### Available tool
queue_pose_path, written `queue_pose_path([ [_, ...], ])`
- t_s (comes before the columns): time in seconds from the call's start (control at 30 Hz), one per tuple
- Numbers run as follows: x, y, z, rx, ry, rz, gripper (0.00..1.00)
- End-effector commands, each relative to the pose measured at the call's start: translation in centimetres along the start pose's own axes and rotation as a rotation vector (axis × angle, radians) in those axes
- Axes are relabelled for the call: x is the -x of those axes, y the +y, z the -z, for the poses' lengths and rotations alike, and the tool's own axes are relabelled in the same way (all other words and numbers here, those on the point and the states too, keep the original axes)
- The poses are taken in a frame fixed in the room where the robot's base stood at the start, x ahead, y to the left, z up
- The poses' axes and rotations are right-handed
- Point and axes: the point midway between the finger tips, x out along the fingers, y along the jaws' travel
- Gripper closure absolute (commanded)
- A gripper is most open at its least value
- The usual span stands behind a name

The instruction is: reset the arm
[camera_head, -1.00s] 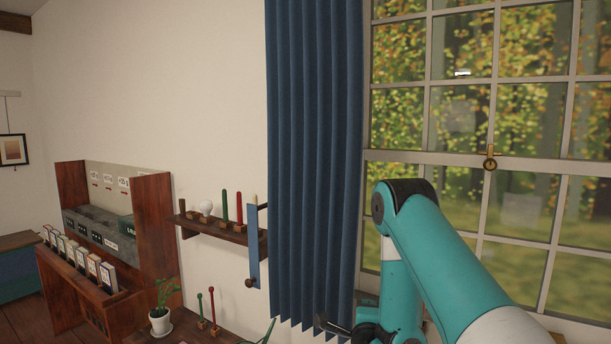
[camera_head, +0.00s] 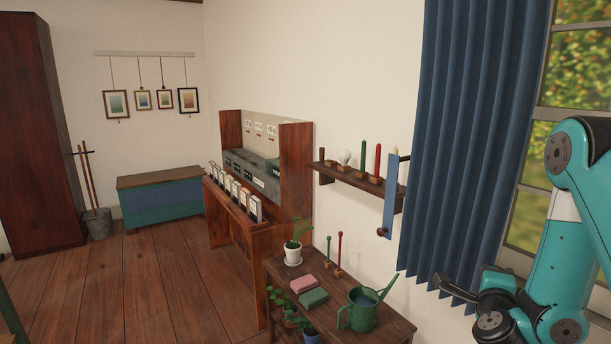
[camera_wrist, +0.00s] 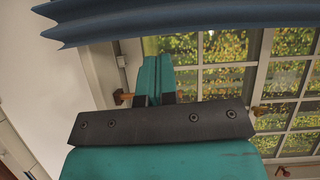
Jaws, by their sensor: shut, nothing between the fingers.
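My arm (camera_head: 567,240) is folded at the right of the head view, in front of the blue curtain and the window. My gripper is small and dark at the low end of the arm. In the wrist view my gripper (camera_wrist: 158,62) shows from behind, with its two teal fingers side by side and touching. It is shut and empty. It points toward the window and touches nothing that I can see.
A wooden table (camera_head: 385,329) with a green watering can (camera_head: 362,312) and a potted plant (camera_head: 293,252) stands left of my arm. A wall shelf (camera_head: 340,172) is above it. The blue curtain (camera_head: 470,130) hangs close behind. The wooden floor (camera_head: 130,285) at left is clear.

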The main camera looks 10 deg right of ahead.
Motion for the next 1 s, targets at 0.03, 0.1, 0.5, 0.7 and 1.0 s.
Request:
queue_pose_path([
  [0.03,0.2,-1.4,-2.6,0.032,-0.109,-0.003,1.0],
  [0.1,1.1,-3.1,-6.8,0.103,-0.293,-0.018,1.0],
  [0.5,19.5,-8.9,-21.1,0.79,-1.338,-0.017,1.0],
  [0.7,29.7,-9.6,-18.3,1.209,-1.746,0.009,1.0],
  [1.0,36.9,-10.3,-10.9,1.62,-2.074,-0.008,1.0],
])
